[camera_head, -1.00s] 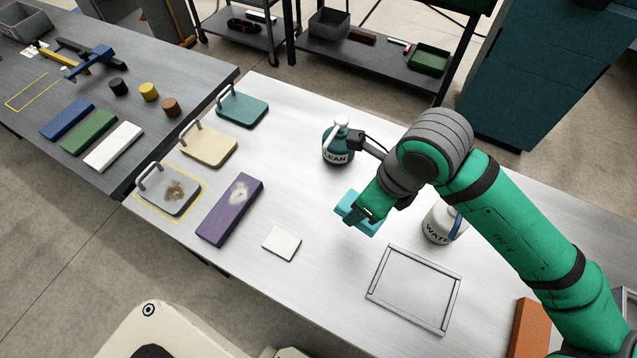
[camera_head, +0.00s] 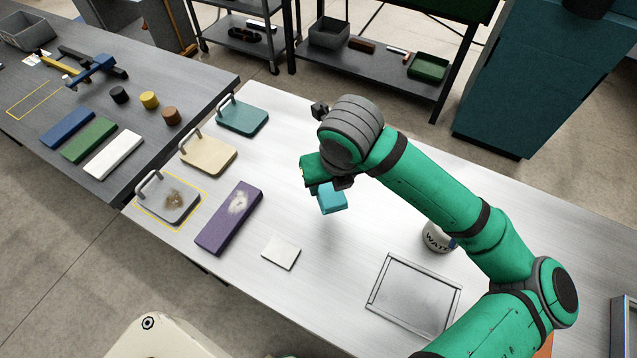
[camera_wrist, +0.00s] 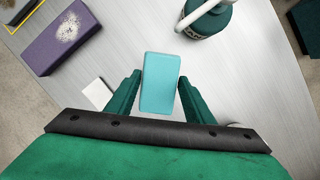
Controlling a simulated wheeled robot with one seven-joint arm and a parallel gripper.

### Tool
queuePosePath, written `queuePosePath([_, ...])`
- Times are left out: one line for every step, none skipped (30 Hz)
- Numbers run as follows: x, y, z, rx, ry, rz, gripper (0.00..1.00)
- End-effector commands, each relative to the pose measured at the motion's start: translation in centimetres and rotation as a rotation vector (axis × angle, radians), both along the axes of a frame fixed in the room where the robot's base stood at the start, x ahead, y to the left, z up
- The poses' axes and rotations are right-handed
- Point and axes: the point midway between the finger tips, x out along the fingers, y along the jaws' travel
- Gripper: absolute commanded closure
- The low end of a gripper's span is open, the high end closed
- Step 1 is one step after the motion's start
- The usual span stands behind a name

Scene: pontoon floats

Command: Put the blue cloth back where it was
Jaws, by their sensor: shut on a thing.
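The blue cloth is a light blue, pad-like block (camera_head: 331,200), held over the white table. It also shows between the fingers in the wrist view (camera_wrist: 160,75). My gripper (camera_head: 324,186) is shut on it, with one dark green finger at each side. The cloth hangs to the right of the purple block (camera_head: 229,219) and above right of a small white pad (camera_head: 281,252). An empty grey framed tray (camera_head: 415,292) lies at the front right of the table.
The teal CLEAN bottle (camera_wrist: 207,18) stands close beyond the cloth; my arm hides it in the head view. The WATER bottle (camera_head: 438,238) stands beside my arm. Handled boards, grey (camera_head: 180,207), cream (camera_head: 208,152) and teal (camera_head: 243,116), line the left edge. The table's middle is clear.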

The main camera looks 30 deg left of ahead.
Motion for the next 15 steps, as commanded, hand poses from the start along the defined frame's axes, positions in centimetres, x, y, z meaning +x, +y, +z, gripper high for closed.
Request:
queuePosePath([0.6, 1.0, -0.5, 0.001, 0.003, 0.000, 0.73])
queuePosePath([0.9, 1.5, -0.8, 0.001, 0.003, 0.001, 0.73])
queuePosePath([1.3, 1.9, -1.5, 0.001, 0.005, -0.001, 0.73])
queuePosePath([1.5, 2.2, -2.1, 0.001, 0.004, 0.000, 0.73])
queuePosePath([1.8, 2.6, -2.6, 0.001, 0.005, 0.000, 0.73])
queuePosePath([2.1, 3.0, -3.2, 0.001, 0.004, -0.001, 0.73])
queuePosePath([2.4, 3.3, -3.7, 0.001, 0.004, -0.001, 0.73])
queuePosePath([2.6, 3.5, -4.1, 0.001, 0.004, -0.001, 0.73])
queuePosePath([2.8, 3.8, -4.6, 0.001, 0.002, 0.000, 0.73])
queuePosePath([2.9, 4.0, -4.9, 0.001, 0.002, 0.000, 0.73])
queuePosePath([3.1, 4.2, -5.1, 0.001, 0.002, 0.000, 0.73])
queuePosePath([3.3, 4.4, -5.3, 0.001, 0.001, -0.001, 0.73])
queuePosePath([3.4, 4.5, -5.5, 0.002, 0.000, -0.001, 0.73])
queuePosePath([3.4, 4.5, -5.6, 0.002, 0.000, -0.001, 0.73])
queuePosePath([3.5, 4.6, -5.7, 0.001, 0.000, 0.000, 0.73])
